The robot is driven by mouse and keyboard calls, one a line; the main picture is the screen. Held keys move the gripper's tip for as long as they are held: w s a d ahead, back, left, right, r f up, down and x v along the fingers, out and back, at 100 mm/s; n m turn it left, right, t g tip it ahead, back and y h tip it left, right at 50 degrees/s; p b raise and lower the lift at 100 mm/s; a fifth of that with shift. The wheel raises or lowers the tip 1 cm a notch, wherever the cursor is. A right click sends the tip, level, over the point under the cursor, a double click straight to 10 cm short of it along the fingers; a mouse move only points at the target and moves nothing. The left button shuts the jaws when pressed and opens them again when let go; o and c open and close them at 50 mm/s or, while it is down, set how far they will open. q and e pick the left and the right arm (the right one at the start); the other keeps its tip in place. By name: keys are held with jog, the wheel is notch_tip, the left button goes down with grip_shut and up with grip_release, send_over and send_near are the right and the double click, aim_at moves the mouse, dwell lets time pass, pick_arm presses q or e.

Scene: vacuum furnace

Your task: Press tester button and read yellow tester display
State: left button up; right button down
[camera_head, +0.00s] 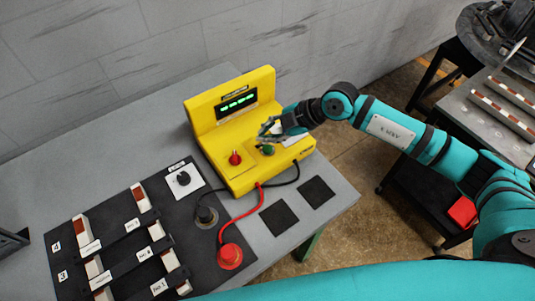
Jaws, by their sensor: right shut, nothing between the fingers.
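The yellow tester (239,181) stands on the grey table. Its dark display (236,103) is lit with a row of small green marks that look like dashes; they are too small to read surely. On its sloped front are a red terminal (235,159) and a round green button (267,151). My right gripper (265,134) is shut and empty, over the tester's front just above the green button. I cannot tell whether it touches the button. My left gripper is not in view.
A red cable and a black cable run from the tester to a red plug (230,256) and a black plug (206,216) on a dark mat. Red-and-white blocks (138,198) and a knob (184,178) sit there. Two black squares (279,218) lie right. A grey wall stands behind.

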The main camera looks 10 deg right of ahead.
aim_at(267, 150)
notch_tip(267, 150, down, 3)
jog(key=shift+f+b, duration=0.1)
jog(key=shift+b, duration=0.3)
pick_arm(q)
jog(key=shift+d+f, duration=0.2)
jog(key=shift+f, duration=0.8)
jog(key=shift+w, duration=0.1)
pick_arm(e)
jog(key=shift+f, duration=0.1)
jog(key=shift+f, duration=0.3)
jog(key=shift+f, duration=0.45)
dwell(0.5)
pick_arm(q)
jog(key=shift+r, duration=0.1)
pick_arm(e)
jog(key=shift+r, duration=0.1)
pick_arm(q)
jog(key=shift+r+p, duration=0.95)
jog(key=shift+p, duration=0.1)
pick_arm(e)
jog(key=shift+r, duration=0.75)
